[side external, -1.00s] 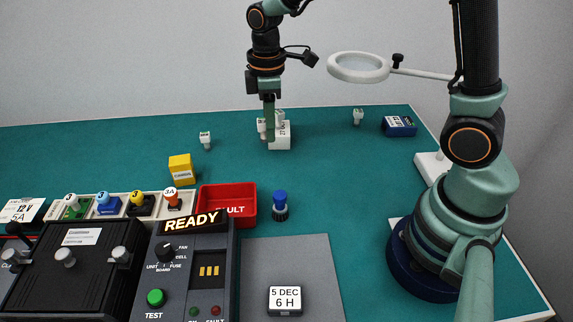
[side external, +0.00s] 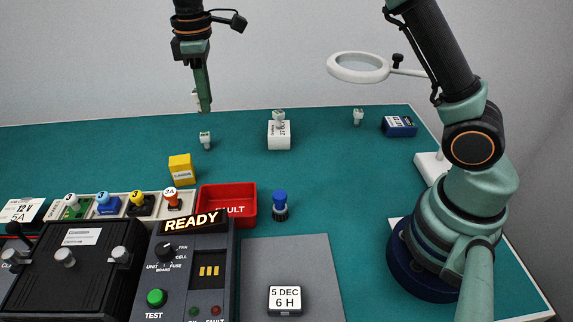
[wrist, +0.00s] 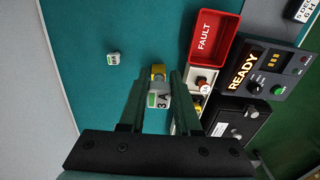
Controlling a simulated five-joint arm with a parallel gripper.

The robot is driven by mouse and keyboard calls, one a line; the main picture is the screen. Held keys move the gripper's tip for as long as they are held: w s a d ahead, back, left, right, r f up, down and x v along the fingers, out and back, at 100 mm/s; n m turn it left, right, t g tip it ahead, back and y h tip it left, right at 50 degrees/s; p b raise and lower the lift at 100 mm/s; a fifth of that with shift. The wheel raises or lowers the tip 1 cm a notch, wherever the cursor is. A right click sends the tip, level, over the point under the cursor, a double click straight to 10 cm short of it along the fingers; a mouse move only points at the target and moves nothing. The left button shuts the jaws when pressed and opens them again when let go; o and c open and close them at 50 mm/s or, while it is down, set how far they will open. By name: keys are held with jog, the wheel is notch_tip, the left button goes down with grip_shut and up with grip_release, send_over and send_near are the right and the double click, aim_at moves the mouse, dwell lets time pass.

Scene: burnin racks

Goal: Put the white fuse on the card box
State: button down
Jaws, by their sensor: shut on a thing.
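My gripper (side external: 204,108) is shut on a white fuse, raised above the table at the back left. The fuse (side external: 195,97) is mostly hidden behind the fingers in the side view. In the wrist view the fuse (wrist: 157,99) sits between both fingers and shows "3 A" lettering and a green mark. The card box (side external: 182,169) is a yellow block with a small white label, standing on the mat below my gripper and towards the camera. In the wrist view the card box (wrist: 158,71) shows only partly beyond the fuse.
Another white fuse (side external: 205,140) stands behind the card box. A white box (side external: 279,137) bears a similar piece (side external: 278,116); one more (side external: 358,117) stands at right. A red FAULT tray (side external: 228,206), fuse row (side external: 128,205) and blue-topped piece (side external: 280,207) lie nearer. A magnifier (side external: 358,68) overhangs the right.

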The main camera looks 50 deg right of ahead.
send_over(185, 159)
notch_tip(185, 159, down, 3)
jog(key=shift+f, duration=4.25)
jog(key=shift+f, duration=0.1)
jog(key=c, duration=0.6)
grip_release()
